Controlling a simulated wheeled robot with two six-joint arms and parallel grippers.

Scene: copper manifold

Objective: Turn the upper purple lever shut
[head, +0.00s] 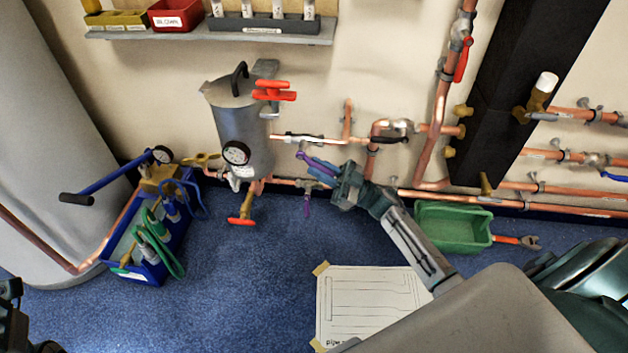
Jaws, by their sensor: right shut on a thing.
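The upper purple lever (303,156) shows at the middle of the head view, below the upper copper pipe beside the grey tank. It slants down to the right into my right gripper (322,172), which is shut on it. The fingers and the arm hide part of the lever and its valve. The lower purple lever (307,203) hangs straight down from the lower pipe, just below the gripper. Only dark parts of my left arm show at the lower left edge; its gripper cannot be made out.
A grey tank (240,125) with a gauge and red handles stands left of the gripper. A blue tool crate (152,270) is on the floor at left. A green tray (450,228) and a taped paper sheet (370,300) lie near my right arm. Blue floor between is clear.

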